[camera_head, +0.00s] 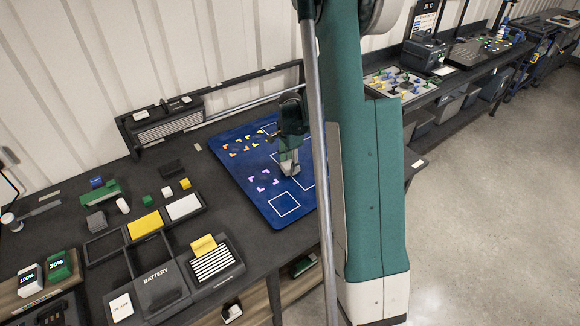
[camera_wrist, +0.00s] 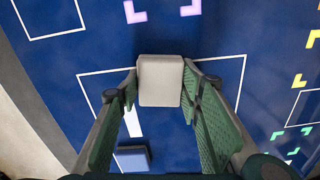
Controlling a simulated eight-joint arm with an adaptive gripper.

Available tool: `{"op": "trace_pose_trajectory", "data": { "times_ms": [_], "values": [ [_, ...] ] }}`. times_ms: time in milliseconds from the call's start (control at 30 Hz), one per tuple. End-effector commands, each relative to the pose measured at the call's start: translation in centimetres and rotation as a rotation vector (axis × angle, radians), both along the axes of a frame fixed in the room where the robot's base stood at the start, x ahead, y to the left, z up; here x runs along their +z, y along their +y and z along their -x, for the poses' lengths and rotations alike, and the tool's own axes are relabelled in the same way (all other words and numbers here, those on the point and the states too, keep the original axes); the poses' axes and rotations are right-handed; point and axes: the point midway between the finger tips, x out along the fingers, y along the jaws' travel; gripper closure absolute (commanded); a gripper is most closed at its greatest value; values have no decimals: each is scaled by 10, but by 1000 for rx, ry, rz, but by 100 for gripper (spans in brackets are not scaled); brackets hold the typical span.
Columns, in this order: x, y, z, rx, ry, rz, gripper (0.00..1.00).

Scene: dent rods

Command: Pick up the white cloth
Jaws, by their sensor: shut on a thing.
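My gripper (camera_head: 287,150) reaches down over the blue mat (camera_head: 246,180). In the wrist view, my gripper's green-padded fingers (camera_wrist: 160,84) are shut on a pale white, block-shaped thing with rounded corners (camera_wrist: 160,72). It sits between the fingertips, over a white-outlined square on the mat. It looks like a small block more than a loose cloth, and I cannot tell for sure that it is the white cloth. In the head view it is small and partly hidden by the fingers. Whether it touches the mat is unclear.
A blue block (camera_wrist: 133,158) shows near the fingers in the wrist view. To the left of the mat stand dark trays with a yellow pad (camera_head: 145,224) and a white pad (camera_head: 184,206), and a battery box (camera_head: 160,288). Small blocks lie behind them. Much of the mat is clear.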

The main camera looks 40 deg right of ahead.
Motion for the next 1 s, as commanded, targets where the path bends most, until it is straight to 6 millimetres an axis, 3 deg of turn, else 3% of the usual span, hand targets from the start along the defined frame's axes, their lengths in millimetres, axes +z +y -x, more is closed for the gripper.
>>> {"op": "trace_pose_trajectory", "data": {
  "times_ms": [267, 800, 1000],
  "values": [
    [16, 0, 0, 0, 0, 0, 71],
    [85, 0, 0, 0, 0, 0, 71],
    [98, 0, 0, 0, 0, 0, 71]
  ]
}}
